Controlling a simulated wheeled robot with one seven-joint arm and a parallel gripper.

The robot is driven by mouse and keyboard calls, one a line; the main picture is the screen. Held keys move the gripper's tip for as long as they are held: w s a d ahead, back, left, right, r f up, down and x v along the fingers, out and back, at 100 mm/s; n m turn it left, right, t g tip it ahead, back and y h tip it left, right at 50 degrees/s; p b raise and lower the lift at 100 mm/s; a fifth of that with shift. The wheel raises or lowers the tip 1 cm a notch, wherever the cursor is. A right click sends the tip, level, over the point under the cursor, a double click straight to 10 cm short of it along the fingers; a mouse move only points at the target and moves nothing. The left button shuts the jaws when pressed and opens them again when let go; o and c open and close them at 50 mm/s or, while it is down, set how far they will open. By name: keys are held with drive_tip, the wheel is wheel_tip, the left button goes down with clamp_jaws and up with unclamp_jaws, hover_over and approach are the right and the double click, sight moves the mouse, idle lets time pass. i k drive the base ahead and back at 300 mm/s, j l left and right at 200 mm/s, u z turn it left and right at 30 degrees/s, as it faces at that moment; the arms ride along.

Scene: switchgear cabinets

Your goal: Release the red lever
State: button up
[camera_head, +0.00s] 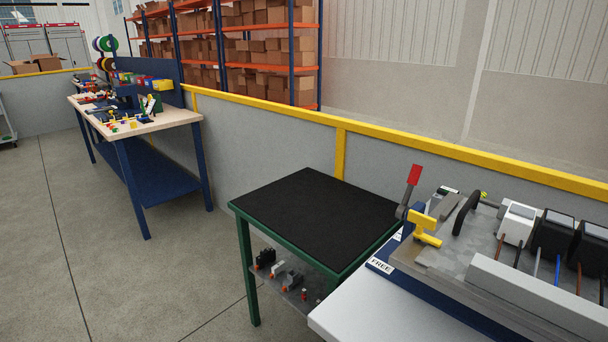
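The red lever (413,175) has a red grip on a grey metal arm. It stands nearly upright, tilted slightly right, at the left end of a grey metal plate (449,262) on the bench at the right. A yellow T-shaped part (425,229) sits just in front of its base. A label reading "FREE" (381,266) is on the blue edge below. A black curved handle (467,213) stands to the right of the lever. My gripper does not show in this view.
White and black devices (517,224) with wires and a light grey rail (536,294) lie right of the lever. A green-framed table with a bare black top (315,220) stands left. A yellow-topped low wall (340,155) runs behind. Open floor lies at the left.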

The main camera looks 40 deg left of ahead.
sight(415, 172)
drive_tip(key=u, duration=0.7)
